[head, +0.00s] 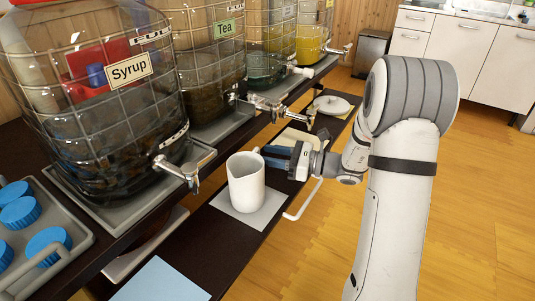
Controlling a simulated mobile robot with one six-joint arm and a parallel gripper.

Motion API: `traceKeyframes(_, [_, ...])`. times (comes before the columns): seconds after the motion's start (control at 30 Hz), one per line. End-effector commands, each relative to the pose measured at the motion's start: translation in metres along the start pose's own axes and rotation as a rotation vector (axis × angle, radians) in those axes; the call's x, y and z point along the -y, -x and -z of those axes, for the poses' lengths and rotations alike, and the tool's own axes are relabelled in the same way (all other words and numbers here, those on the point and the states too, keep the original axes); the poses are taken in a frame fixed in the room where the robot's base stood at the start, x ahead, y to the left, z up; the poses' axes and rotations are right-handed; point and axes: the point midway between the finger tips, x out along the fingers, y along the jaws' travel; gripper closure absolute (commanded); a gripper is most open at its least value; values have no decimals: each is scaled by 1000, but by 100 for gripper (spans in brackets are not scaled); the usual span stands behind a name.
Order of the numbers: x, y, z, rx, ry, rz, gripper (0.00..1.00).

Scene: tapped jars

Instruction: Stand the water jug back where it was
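A cream-white jug (246,184) stands upright on a pale grey square mat (272,201) on the lower dark shelf; it carries no visible label. My gripper (272,157) reaches in from the right, with its blue fingers at the jug's far right side, beside its upper part near the handle. The handle is mostly hidden, and I cannot tell whether the fingers are closed on it or just apart from it.
Caged jars labelled Syrup (130,72) and Tea (228,28), plus others behind, line the upper shelf. Metal taps (178,171) stick out over the lower shelf. A light blue mat (160,281) lies bare in front. A white round item (331,104) lies farther back.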

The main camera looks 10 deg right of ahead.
Motion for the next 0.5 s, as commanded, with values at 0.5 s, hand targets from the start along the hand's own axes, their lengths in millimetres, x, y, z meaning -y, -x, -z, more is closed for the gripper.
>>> traceKeyframes(0.5, [0,21,0,1,0,0,62])
